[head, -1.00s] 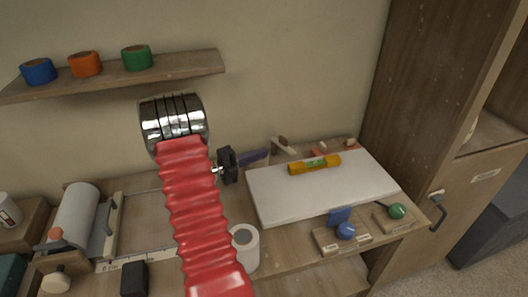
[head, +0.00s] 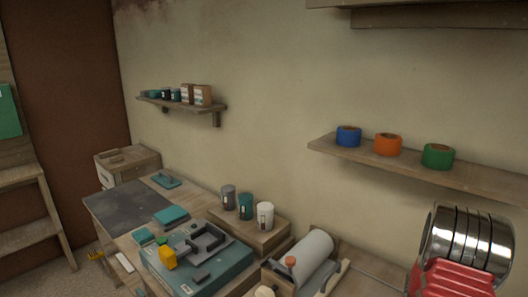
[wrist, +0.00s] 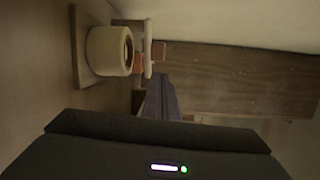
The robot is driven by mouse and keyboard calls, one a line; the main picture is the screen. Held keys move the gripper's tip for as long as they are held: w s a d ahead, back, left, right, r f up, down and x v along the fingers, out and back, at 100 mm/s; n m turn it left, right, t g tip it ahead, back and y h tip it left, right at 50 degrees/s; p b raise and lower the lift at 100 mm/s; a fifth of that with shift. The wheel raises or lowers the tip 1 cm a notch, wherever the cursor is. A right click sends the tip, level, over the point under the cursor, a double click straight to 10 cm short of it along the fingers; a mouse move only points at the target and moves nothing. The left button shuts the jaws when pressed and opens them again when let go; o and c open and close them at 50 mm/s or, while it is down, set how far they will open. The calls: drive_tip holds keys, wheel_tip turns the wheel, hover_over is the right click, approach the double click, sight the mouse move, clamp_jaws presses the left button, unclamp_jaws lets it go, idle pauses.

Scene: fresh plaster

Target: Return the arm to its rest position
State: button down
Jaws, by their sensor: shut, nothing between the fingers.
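My arm shows at the lower right edge of the head view as a chrome joint (head: 468,245) and a red bellows sleeve (head: 455,283). The rest of it is cut off, and my gripper is out of that view. In the wrist view, the dark gripper body fills the bottom with a small lit bar and a green light. The tapered purple-grey fingers of my gripper (wrist: 160,88) stand together above it, shut and empty. The wrist view is dim and turned on its side.
A shelf (head: 480,180) with blue, orange and green tape rolls hangs above my arm. A white roll (head: 309,257), a teal machine (head: 200,262) and several cans stand on the benches. In the wrist view, a cream roll (wrist: 105,50) and a wooden panel (wrist: 240,80) lie beyond the fingers.

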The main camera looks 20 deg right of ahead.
drive_tip(key=w+a+r+m+t+y, duration=0.25)
drive_tip(key=w+a+m, duration=0.2)
drive_tip(key=a, duration=0.45)
drive_tip(key=w+a+r+m+t+y, duration=0.1)
drive_tip(key=w+a+r+m+t, duration=0.2)
drive_tip(key=a+m, duration=0.5)
drive_tip(key=w+a+r+m+t+y, duration=0.2)
drive_tip(key=w+a+r+m+t, duration=0.15)
drive_tip(key=a, duration=0.75)
drive_tip(key=w+a+r+m+t+y, duration=0.1)
drive_tip(key=a+m+t+y, duration=0.2)
drive_tip(key=a, duration=1.2)
drive_tip(key=w+a+r+m+t+y, duration=0.1)
drive_tip(key=a+m+t+y, duration=0.3)
drive_tip(key=a, duration=1.1)
drive_tip(key=r+m+t, duration=0.1)
drive_tip(key=m+t, duration=0.1)
drive_tip(key=shift+w+a+r+m, duration=0.2)
drive_tip(key=shift+r+m, duration=0.1)
drive_tip(key=shift+m, duration=0.1)
drive_tip(key=shift+d, duration=0.1)
